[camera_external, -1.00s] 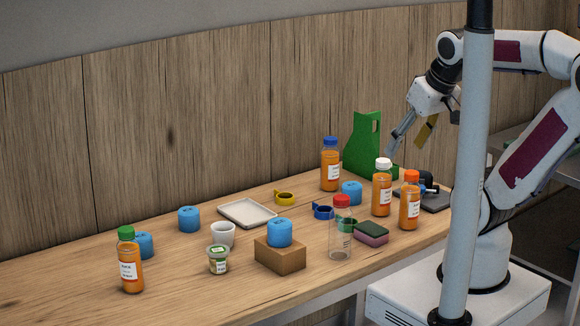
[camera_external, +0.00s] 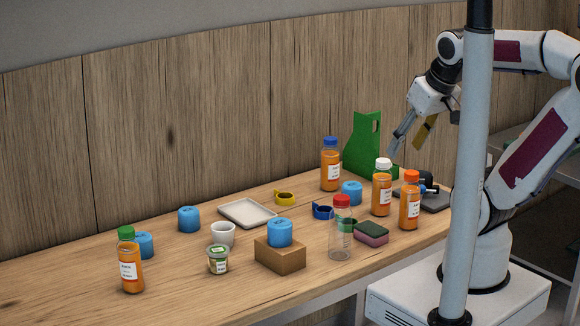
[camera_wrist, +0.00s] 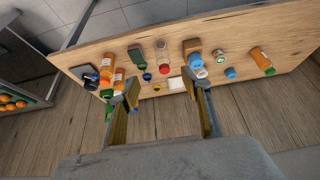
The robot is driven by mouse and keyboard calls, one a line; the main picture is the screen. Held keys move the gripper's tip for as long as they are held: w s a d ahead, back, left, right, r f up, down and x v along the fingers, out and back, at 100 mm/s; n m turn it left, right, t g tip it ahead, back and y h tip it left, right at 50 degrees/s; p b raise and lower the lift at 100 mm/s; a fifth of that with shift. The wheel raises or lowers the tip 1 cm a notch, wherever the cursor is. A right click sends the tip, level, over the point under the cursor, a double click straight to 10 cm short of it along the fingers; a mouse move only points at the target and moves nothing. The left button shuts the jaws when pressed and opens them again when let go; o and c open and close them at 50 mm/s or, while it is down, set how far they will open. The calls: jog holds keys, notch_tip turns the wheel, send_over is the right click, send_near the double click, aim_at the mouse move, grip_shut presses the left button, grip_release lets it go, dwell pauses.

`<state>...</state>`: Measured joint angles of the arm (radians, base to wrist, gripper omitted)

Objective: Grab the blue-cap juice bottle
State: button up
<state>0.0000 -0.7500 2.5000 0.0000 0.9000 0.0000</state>
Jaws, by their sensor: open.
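The blue-cap juice bottle (camera_external: 330,168) stands upright at the back of the table, left of a green stand. It holds orange juice and has a white label. I cannot pick it out with certainty in the wrist view. My gripper (camera_external: 408,143) is open and empty, above and to the right of the bottle and well apart from it. In the wrist view the two fingers of my gripper (camera_wrist: 163,95) are spread wide, with table things beyond them.
The green stand (camera_external: 362,150) is beside the bottle. A white-cap bottle (camera_external: 381,192), an orange-cap bottle (camera_external: 409,205) and a blue cylinder (camera_external: 351,193) are nearby. A grey pole (camera_external: 466,170) crosses the external view. A white tray (camera_external: 235,211) lies further left.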

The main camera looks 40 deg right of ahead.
jog(key=m+t+h, duration=0.2)
jog(key=t+h, duration=0.1)
jog(key=t, duration=0.3)
send_over(333, 145)
jog(key=s+a, duration=0.7)
jog(key=s, duration=0.3)
notch_tip(333, 145, down, 10)
jog(key=shift+w+d+f+t, duration=0.45)
jog(key=shift+w+d+f, duration=0.45)
jog(key=shift+f, duration=0.75)
jog(key=shift+w+d+f+t, duration=0.6)
jog(key=shift+d+f, duration=0.5)
jog(key=shift+f, duration=0.6)
jog(key=shift+w+d+f+t, duration=0.35)
jog(key=shift+w+d+f, duration=0.55)
jog(key=shift+f, duration=0.75)
jog(key=shift+d, duration=0.1)
jog(key=shift+x, duration=1.2)
